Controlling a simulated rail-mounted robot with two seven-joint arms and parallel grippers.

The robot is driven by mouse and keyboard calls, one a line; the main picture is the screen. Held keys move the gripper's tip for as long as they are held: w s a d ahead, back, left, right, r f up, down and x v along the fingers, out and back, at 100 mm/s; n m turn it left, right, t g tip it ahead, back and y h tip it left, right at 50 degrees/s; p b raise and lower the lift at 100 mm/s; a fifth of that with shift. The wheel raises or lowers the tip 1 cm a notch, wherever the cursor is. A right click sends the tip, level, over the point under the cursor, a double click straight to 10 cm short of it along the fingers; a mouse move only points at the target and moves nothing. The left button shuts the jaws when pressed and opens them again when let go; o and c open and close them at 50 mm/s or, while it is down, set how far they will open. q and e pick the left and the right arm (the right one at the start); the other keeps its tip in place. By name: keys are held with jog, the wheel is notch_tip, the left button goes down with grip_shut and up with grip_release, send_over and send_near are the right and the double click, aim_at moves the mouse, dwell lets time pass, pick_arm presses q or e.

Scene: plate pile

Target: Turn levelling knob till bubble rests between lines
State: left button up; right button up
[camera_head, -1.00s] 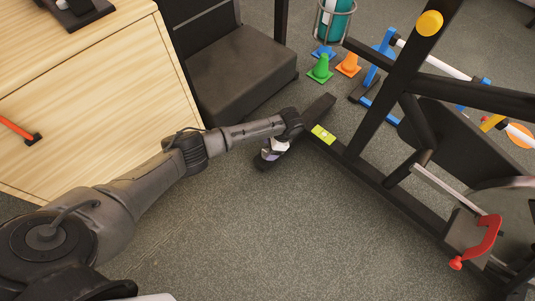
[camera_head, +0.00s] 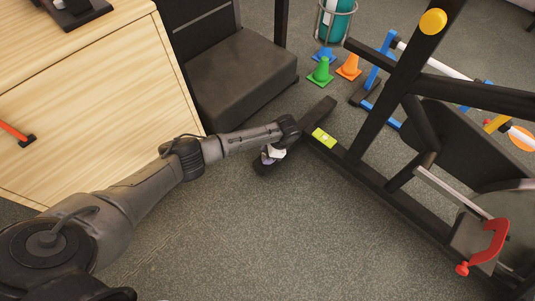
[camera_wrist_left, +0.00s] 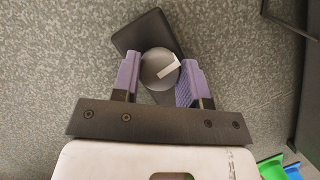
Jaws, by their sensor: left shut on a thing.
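The levelling knob (camera_wrist_left: 157,70) is a round dark grey disc with a pale pointer mark, at the end of the black frame foot (camera_wrist_left: 150,32) in the left wrist view. My left gripper (camera_wrist_left: 160,76) is shut on the knob, a purple finger pad on each side. In the head view the left gripper (camera_head: 270,155) is low by the foot's near end, and the wrist mostly hides the knob. A yellow-green spirit level (camera_head: 323,139) lies on the black frame bar. Its bubble is too small to place against the lines. My right gripper is not in view.
The black machine frame (camera_head: 390,100) fills the right side, with a red clamp-like part (camera_head: 492,243) low down. Small cones, one green (camera_head: 320,72), stand behind the foot. A wooden cabinet (camera_head: 100,110) and a dark padded block (camera_head: 240,70) are at left. The near floor is clear.

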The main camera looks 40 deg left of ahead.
pick_arm(q)
jog(key=shift+c, duration=1.4)
jog(key=n+p, duration=0.1)
jog(key=p, duration=0.1)
jog(key=n+h+p, duration=0.1)
jog(key=n+p, duration=0.1)
jog(key=shift+r+g+p, duration=0.25)
jog(key=shift+g+p, duration=0.1)
jog(key=shift+g, duration=0.05)
jog(key=shift+f+n+h+p, duration=0.3)
jog(key=shift+n+p, duration=0.15)
jog(key=shift+n, duration=0.45)
jog(key=o, duration=0.9)
jog(key=shift+w+r, duration=0.15)
jog(key=shift+r, duration=0.15)
jog(key=p+v, duration=0.6)
jog(key=v, duration=0.7)
jog(key=shift+w+r, duration=0.1)
jog(key=shift+w, duration=0.05)
